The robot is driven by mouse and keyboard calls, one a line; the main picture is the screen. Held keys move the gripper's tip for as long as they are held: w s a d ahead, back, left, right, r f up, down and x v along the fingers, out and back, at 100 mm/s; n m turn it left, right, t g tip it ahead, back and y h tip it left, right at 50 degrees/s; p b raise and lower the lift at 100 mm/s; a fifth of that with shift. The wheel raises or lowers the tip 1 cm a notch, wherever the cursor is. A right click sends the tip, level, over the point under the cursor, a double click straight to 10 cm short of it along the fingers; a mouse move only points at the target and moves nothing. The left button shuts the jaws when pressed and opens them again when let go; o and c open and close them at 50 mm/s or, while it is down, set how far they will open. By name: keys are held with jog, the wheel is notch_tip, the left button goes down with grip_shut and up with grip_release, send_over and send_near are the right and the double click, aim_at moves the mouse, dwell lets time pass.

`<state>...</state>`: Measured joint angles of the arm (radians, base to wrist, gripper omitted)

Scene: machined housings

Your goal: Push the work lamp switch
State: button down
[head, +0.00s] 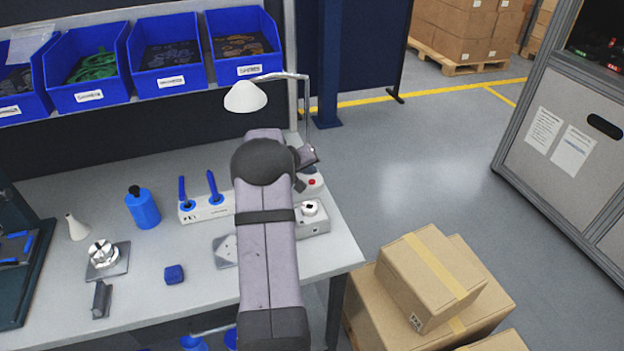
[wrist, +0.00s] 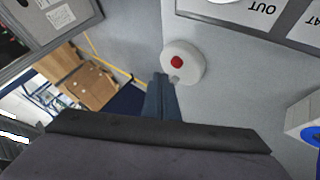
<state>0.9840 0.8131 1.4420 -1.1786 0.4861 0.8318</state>
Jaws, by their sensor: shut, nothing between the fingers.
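The work lamp has a white shade (head: 246,97) on a thin bent arm. Its round white base (wrist: 190,66) stands at the table's right edge, with a red switch button (wrist: 177,62) on top. The button (head: 312,182) also shows in the head view, just right of my gripper. My gripper (head: 300,184) is shut and empty, close to the lamp base. I cannot tell its exact height above it, but no contact with the button is visible. In the wrist view a dark part of my gripper fills the bottom, and the button is uncovered.
A white socket block (head: 207,208) with blue plugs and a blue bottle (head: 143,208) stand left. Blue bins (head: 167,54) line the back. Cardboard boxes (head: 430,277) stand beside the table.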

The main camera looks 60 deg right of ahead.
jog(key=shift+r+p, duration=0.85)
jog(key=shift+r, duration=1.3)
jog(key=w+a+n+t+y, duration=0.15)
jog(key=w+a, duration=0.35)
jog(key=a, duration=1)
jog(key=w+a+n+y, duration=0.3)
jog(key=w+a, duration=0.1)
jog(key=a, duration=1)
jog(key=s+a+n+y, duration=0.1)
jog(key=s+a, duration=0.3)
jog(key=a, duration=0.6)
jog(key=s+a+f+n+y, duration=0.1)
jog(key=s+a, duration=0.4)
jog(key=a, duration=0.5)
jog(key=s+a+f+n+g+y, duration=0.1)
jog(key=s+a+n+y, duration=0.1)
jog(key=a, duration=0.8)
jog(key=shift+s+a+n+y, duration=0.15)
jog(key=shift+s+n+y, duration=0.3)
jog(key=shift+s, duration=0.8)
